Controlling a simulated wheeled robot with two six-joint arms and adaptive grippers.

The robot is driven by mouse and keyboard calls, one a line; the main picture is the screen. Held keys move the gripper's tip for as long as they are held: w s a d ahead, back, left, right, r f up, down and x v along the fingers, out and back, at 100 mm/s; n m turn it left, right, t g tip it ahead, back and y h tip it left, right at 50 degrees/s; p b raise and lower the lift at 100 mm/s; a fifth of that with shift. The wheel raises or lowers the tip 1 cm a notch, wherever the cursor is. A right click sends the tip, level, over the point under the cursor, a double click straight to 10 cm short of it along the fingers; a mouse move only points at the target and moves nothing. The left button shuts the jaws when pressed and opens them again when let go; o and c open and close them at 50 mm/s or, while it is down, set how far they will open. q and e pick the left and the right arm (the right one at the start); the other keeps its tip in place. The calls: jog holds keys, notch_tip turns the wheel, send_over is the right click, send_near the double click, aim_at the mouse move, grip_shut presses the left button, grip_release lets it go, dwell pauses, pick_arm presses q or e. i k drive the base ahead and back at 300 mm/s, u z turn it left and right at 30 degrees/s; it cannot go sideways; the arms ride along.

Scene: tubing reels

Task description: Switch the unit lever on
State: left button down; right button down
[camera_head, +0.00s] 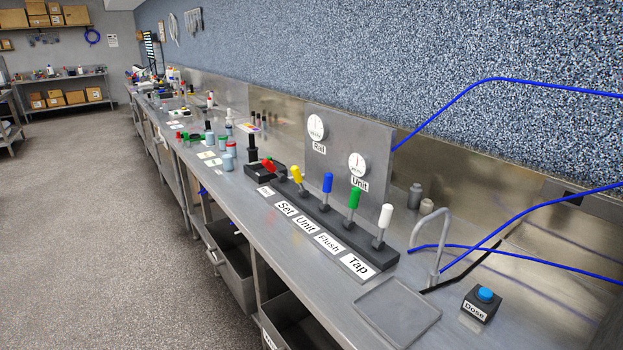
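A row of levers stands on a dark bar (318,214) on the steel bench. The label reading Unit (305,225) is the middle one of the row and lines up with the blue-handled lever (327,184). That lever stands about upright. The yellow lever (297,174) and the red lever (268,165) are to its left, and the red one leans over most. The green lever (354,198) and the white lever (385,216) are to its right. A gauge labelled Unit (357,164) is on the panel behind. Neither of my grippers shows in the head view.
A gauge labelled Rail (316,127) is on the same panel. A bent metal spout (437,245), a flat tray (396,309), a blue Dose button (484,295) and blue tubing (450,112) are at the right. Bottles and jars (229,150) stand farther left. Open drawers (232,265) jut out below the bench.

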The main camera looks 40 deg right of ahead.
aim_at(323, 205)
jog(key=i, duration=0.9)
jog(key=z, duration=2.9)
